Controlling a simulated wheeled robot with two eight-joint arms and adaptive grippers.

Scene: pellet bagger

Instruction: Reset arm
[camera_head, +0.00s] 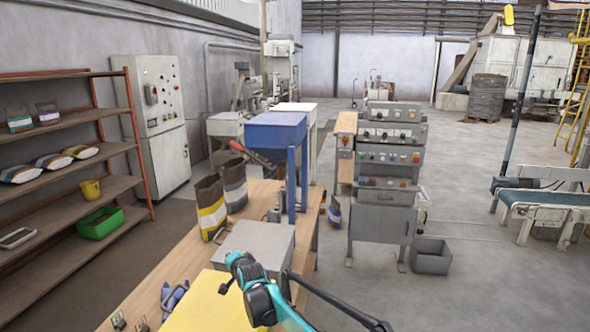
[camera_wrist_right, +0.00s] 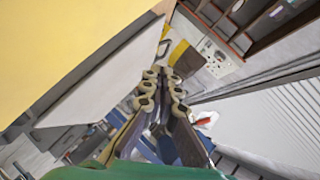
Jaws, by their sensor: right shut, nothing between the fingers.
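My right gripper (camera_wrist_right: 161,78) is in the middle of the right wrist view. Its fingers are together with nothing between them. A large yellow surface (camera_wrist_right: 65,45) and a pale box-like side fill the left of that view, beside the fingers. In the head view, a teal and black arm of mine (camera_head: 258,292) reaches in at the bottom centre, over the near end of the workbench. It is in front of a grey box (camera_head: 255,242) and a yellow panel (camera_head: 205,302). The fingers cannot be made out there. My left gripper does not show.
The wooden workbench (camera_head: 150,290) carries two standing bags, one yellow-striped (camera_head: 211,208), and a blue hopper (camera_head: 275,130). A blue item (camera_head: 173,297) lies near its left edge. Shelves (camera_head: 75,150) stand left, a control console (camera_head: 385,185) right.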

